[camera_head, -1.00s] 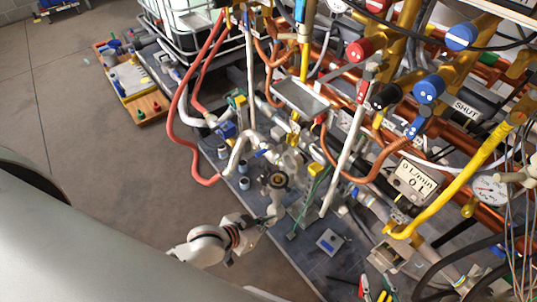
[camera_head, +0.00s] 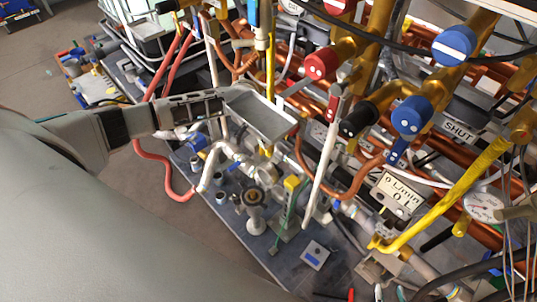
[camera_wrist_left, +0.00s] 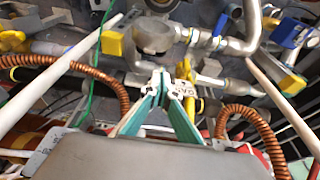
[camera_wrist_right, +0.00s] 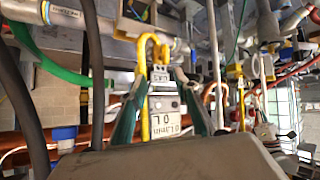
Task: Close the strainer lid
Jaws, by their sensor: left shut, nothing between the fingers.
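I cannot make out a separate lid clearly.
A flow meter box (camera_head: 401,192) hangs among copper and yellow pipes. The grey tray-like panel (camera_head: 262,118) is close to my left gripper. A yellow-topped fitting (camera_head: 292,183) with a green wire stands beside the cup.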

